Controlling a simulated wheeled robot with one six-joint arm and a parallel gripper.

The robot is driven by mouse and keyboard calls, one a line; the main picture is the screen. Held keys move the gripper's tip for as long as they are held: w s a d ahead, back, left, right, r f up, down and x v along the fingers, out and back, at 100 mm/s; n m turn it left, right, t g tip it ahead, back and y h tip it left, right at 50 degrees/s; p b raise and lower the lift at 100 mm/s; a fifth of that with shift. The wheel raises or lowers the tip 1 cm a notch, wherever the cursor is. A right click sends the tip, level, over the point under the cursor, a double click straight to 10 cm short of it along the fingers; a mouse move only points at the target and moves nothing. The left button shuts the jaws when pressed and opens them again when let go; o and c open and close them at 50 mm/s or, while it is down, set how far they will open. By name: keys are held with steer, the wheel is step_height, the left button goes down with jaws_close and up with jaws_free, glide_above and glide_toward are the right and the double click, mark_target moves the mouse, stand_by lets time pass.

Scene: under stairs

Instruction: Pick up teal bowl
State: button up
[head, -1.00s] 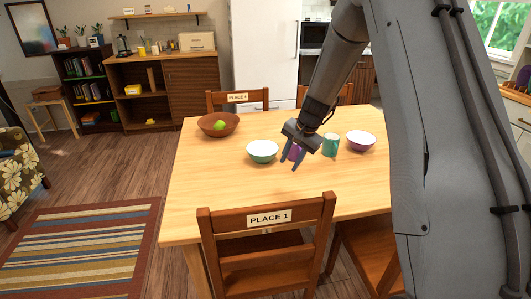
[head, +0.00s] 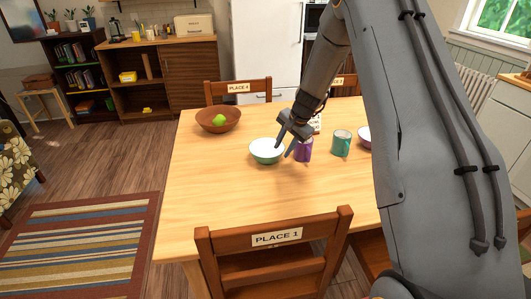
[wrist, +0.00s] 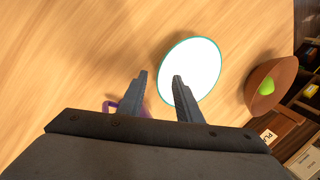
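The teal bowl (head: 266,152), white inside with a teal outside and rim, stands upright on the wooden table. It also shows in the wrist view (wrist: 192,68) as a white round opening with a teal rim. My gripper (head: 283,150) is open, its two fingers apart and pointing down at the bowl's right side. In the wrist view my gripper (wrist: 158,80) has one finger overlapping the bowl's near edge and the other outside the bowl. Whether a finger touches the bowl cannot be told.
A purple mug (head: 304,150) stands close to the right of the bowl, and a teal mug (head: 342,143) stands farther right. A purple bowl (head: 364,136) is partly hidden by my arm. A brown bowl (head: 218,124) with a green fruit is at back left. The table's front left is clear.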

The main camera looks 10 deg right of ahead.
mark_target(279, 155)
steer(key=shift+w+f+p, duration=0.15)
steer(key=shift+f+p, duration=0.2)
steer(key=shift+f, duration=0.3)
steer(key=shift+p+x, duration=0.65)
steer(key=shift+x, duration=1.35)
steer(key=shift+a+r, duration=0.1)
steer(key=shift+a, duration=0.05)
jaws_close()
